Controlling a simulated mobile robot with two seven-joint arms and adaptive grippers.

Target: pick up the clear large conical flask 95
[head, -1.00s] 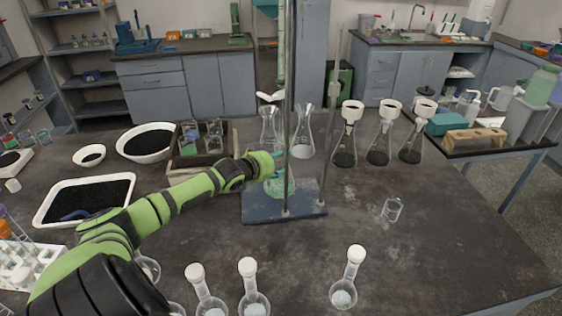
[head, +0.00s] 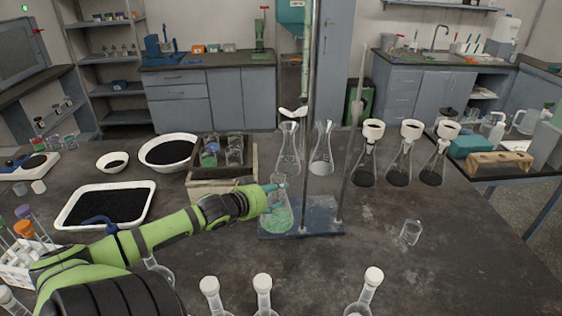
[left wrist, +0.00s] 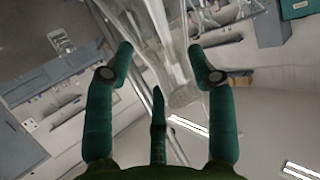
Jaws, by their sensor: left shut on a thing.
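A clear conical flask (head: 280,216) with green contents in its bottom is at the left part of the blue stand base (head: 325,222) in the head view. My left gripper (head: 275,188) reaches in from the left and is shut on the flask's neck. The flask looks close to upright, and I cannot tell whether its bottom touches the base. In the left wrist view, clear glass (left wrist: 178,70) shows between the teal fingers of the gripper (left wrist: 160,50). My right gripper is not in view.
The stand's metal rods (head: 308,120) rise just right of the flask. A small beaker (head: 411,232) is at the right. A wooden crate (head: 222,183) stands behind my left forearm.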

